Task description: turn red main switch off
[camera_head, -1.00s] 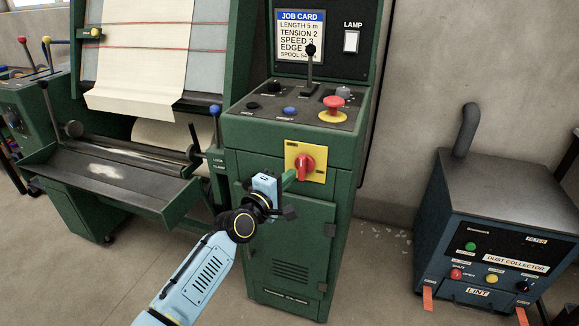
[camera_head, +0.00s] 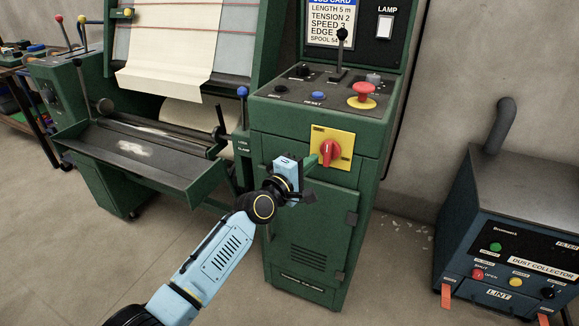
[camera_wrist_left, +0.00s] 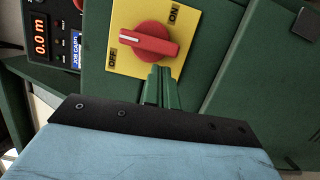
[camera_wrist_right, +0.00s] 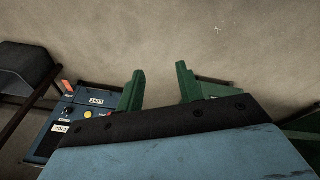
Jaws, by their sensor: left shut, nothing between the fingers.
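The red main switch (camera_head: 327,153) is a rotary knob on a yellow plate (camera_head: 345,140) on the front of the green cabinet. In the left wrist view the knob (camera_wrist_left: 150,40) has its white mark at the left end, on the side of the OFF label; ON is at upper right. My left gripper (camera_head: 312,162) is shut and empty, its green fingertips (camera_wrist_left: 160,72) right beside the knob's edge. I cannot tell whether they touch it. My right gripper (camera_wrist_right: 158,75) is open and empty, facing the wall and floor, away from the switch.
Above the switch, the console carries a red mushroom button (camera_head: 364,91), a blue button (camera_head: 319,96) and a black lever (camera_head: 341,50). A blue dust collector (camera_head: 520,220) stands at right. A tray (camera_head: 135,150) juts out at left. The floor between cabinet and collector is mostly clear.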

